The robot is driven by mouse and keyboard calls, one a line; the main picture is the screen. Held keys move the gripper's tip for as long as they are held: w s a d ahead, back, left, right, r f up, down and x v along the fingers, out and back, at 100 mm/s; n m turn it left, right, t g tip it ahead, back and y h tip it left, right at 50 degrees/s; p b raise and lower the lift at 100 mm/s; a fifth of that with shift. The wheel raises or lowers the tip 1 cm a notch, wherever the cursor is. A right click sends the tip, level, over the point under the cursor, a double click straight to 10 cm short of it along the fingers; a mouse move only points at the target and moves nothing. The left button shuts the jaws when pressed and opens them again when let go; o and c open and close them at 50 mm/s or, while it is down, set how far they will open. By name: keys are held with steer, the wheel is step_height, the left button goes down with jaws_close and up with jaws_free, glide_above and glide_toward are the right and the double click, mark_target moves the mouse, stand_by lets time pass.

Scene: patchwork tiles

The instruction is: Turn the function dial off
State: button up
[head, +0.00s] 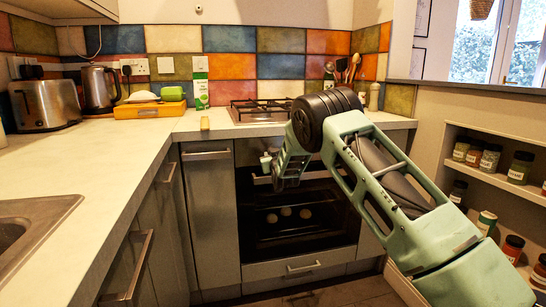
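The oven (300,238) is built in under the hob, with a dark front and several pale round things showing inside. Its control panel (246,153) is a dark strip below the countertop, mostly covered by my arm. I cannot make out the function dial; it is hidden or too small to tell. My gripper (266,163) is at the panel, just above the oven's handle bar. Only a small pale tip shows past my wrist, so I cannot tell whether it is open or shut, or whether it touches a dial.
A gas hob (262,109) is above the oven. A toaster (45,103), kettle (99,88), yellow box (150,110) and green-white bottle (201,92) stand on the counter (80,165). Shelves with jars (490,158) are at the right. Drawer handles (207,155) stick out.

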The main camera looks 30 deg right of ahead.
steer(key=shift+f, duration=0.1)
stand_by(0.3)
steer(key=o, duration=1)
steer(key=shift+s, duration=0.1)
steer(key=p+v, duration=0.1)
steer(key=v, duration=1.6)
steer(key=shift+s+a, duration=0.1)
steer(key=shift+a, duration=0.05)
